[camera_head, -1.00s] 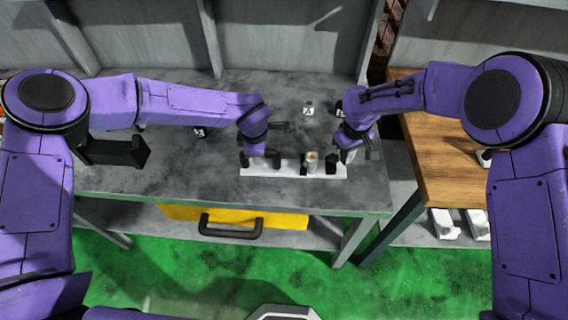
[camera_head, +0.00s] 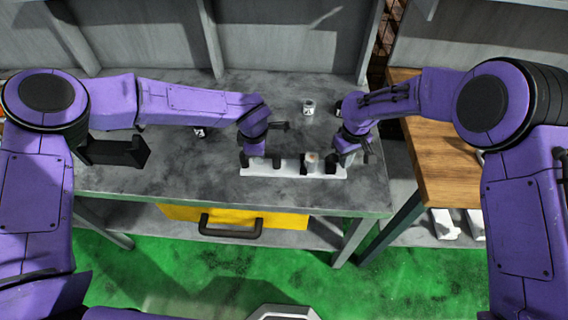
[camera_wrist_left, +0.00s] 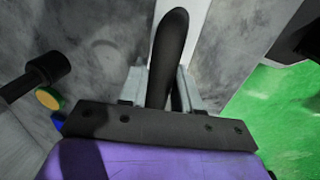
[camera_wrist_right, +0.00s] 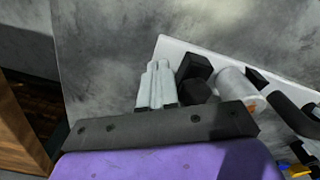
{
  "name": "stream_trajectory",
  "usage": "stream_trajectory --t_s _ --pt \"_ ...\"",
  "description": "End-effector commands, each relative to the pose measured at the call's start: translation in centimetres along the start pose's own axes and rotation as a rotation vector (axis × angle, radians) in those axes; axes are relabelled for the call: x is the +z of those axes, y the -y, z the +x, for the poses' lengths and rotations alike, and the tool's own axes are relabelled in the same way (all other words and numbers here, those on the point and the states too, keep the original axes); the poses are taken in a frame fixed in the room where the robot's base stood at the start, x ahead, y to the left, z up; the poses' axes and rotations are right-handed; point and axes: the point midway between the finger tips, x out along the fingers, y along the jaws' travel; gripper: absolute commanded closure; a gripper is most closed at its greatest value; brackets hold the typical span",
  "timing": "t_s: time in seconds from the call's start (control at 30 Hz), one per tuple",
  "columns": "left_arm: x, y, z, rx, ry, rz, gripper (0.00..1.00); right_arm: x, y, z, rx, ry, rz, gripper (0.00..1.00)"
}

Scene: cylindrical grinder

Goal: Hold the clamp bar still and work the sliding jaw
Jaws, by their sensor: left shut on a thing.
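The clamp bar (camera_head: 285,171) is a long white bar with several black parts, lying near the table's front edge. My left gripper (camera_head: 262,161) is at its left part. In the left wrist view, its fingers (camera_wrist_left: 157,90) are shut on an upright black handle (camera_wrist_left: 172,45), with the white bar (camera_wrist_left: 197,25) behind. My right gripper (camera_head: 346,158) is at the bar's right end. In the right wrist view, its fingers (camera_wrist_right: 157,88) are close together beside a black block (camera_wrist_right: 194,70), with nothing visible between them. The block may be the sliding jaw. A pale cylinder (camera_wrist_right: 240,86) stands beside it.
A small white canister with a black mark (camera_head: 308,107) stands behind the bar. Another small dark item (camera_head: 200,132) is left of my left gripper. A wooden bench (camera_head: 440,165) stands at the right.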

Motion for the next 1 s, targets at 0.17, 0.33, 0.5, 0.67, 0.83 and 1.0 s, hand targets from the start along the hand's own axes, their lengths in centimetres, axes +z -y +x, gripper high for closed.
stream_trajectory --t_s 0.17,0.33,0.5,0.67,0.83,1.0 --pt "0.0 0.1 0.1 -0.001 0.0 0.0 1.0 0.0 0.0 0.3 0.0 0.001 0.0 1.0" --pt "0.0 0.1 0.1 -0.001 0.0 0.0 1.0 0.0 0.0 0.6 0.0 0.001 -0.001 1.0" --pt "0.0 0.1 0.1 -0.001 0.0 0.0 1.0 0.0 0.0 0.8 0.0 0.001 -0.001 1.0" --pt "0.0 0.1 0.1 -0.001 0.0 0.0 1.0 0.0 0.0 1.0 0.0 0.001 0.0 1.0" --pt "0.0 0.1 0.1 -0.001 0.0 0.0 1.0 0.0 0.0 1.3 0.0 0.0 0.0 1.0" --pt "0.0 0.1 0.1 -0.001 0.0 0.0 1.0 0.0 0.0 1.6 0.0 0.0 0.0 1.0"
